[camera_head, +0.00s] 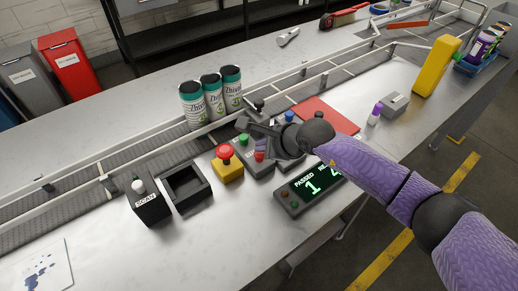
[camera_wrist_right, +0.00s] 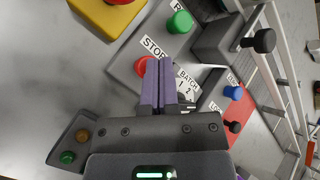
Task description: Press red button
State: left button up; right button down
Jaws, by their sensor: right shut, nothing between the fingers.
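A grey control box (camera_wrist_right: 124,68) carries a green button (camera_wrist_right: 180,22) and a red button (camera_wrist_right: 143,65) beside a label reading STOP. In the head view the red button (camera_head: 259,156) sits at the box's near end, with the green button (camera_head: 243,140) behind it. My right gripper (camera_head: 260,144) is shut and empty, its purple fingers pointing down over the box. In the right wrist view the fingertips (camera_wrist_right: 158,65) overlap the red button's right side; I cannot tell whether they touch it. My left gripper is not in view.
A yellow box with a large red mushroom button (camera_head: 225,152) stands left of the control box. A counter display (camera_head: 311,187) lies nearer the table's front edge. Three cans (camera_head: 212,94) stand by the conveyor behind. A black tray (camera_head: 185,186) and scanner (camera_head: 148,203) are further left.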

aim_at(262, 154)
jog(key=shift+r, duration=0.5)
notch_tip(262, 154, up, 5)
jog(key=p, duration=0.4)
dwell(0.4)
